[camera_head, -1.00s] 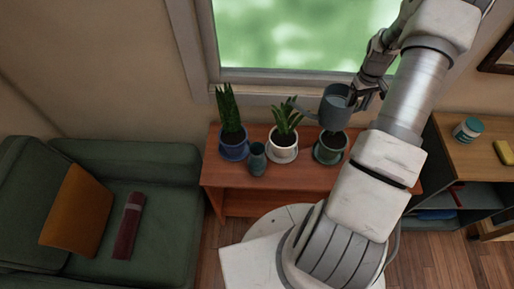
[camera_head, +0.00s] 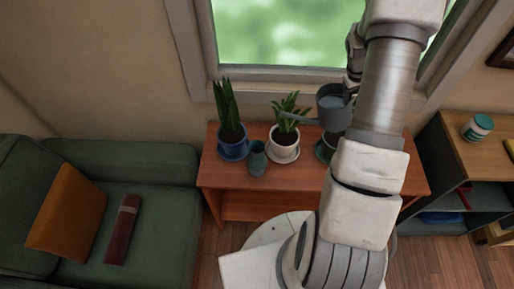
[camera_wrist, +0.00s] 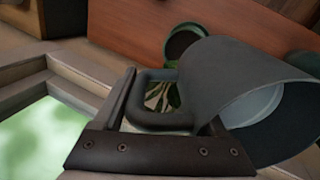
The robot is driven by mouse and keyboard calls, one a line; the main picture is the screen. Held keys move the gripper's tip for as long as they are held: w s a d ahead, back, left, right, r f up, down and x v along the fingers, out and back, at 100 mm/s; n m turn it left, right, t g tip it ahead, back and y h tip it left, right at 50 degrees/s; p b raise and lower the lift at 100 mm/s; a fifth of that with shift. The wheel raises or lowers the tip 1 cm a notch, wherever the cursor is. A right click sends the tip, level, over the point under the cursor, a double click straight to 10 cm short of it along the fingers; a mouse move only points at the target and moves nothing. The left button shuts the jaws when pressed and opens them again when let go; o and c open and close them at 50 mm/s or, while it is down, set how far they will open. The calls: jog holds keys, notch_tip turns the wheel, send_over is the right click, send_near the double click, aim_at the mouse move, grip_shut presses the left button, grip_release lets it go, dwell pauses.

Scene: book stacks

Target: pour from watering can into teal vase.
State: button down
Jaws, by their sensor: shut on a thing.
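The grey watering can (camera_head: 332,112) is held in the air above the right part of the wooden cabinet, its spout pointing left across the middle plant. My gripper (camera_head: 351,88) is shut on its handle, partly hidden by my arm. In the wrist view, my gripper's fingers (camera_wrist: 166,116) are at the handle (camera_wrist: 158,121), and the can's body (camera_wrist: 225,75) shows pale water inside. The small teal vase (camera_head: 258,160) stands upright on the cabinet's front part, left of and below the spout tip in the head view. I see no water falling.
Behind the vase stand a blue pot (camera_head: 233,149) with a spiky plant and a white pot (camera_head: 284,141) with a leafy plant. A green pot (camera_head: 325,150) is partly hidden by my arm. The window is behind the cabinet (camera_head: 222,180); a green sofa (camera_head: 160,215) is left.

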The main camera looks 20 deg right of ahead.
jog(key=shift+w+a+h+b, duration=0.1)
jog(key=shift+a+h+b, duration=0.35)
jog(key=shift+b, duration=0.85)
jog(key=shift+a+r+h+b, duration=0.4)
jog(key=shift+a+h+b, duration=0.45)
jog(key=shift+b, duration=1.15)
jog(key=shift+a+f+h+b, duration=0.3)
jog(key=shift+f+b, duration=0.45)
jog(key=shift+b, duration=0.6)
jog(key=shift+a+f+h+b, duration=0.2)
jog(key=shift+a+f+b, duration=0.2)
jog(key=shift+f+b, duration=0.65)
dwell(2.3)
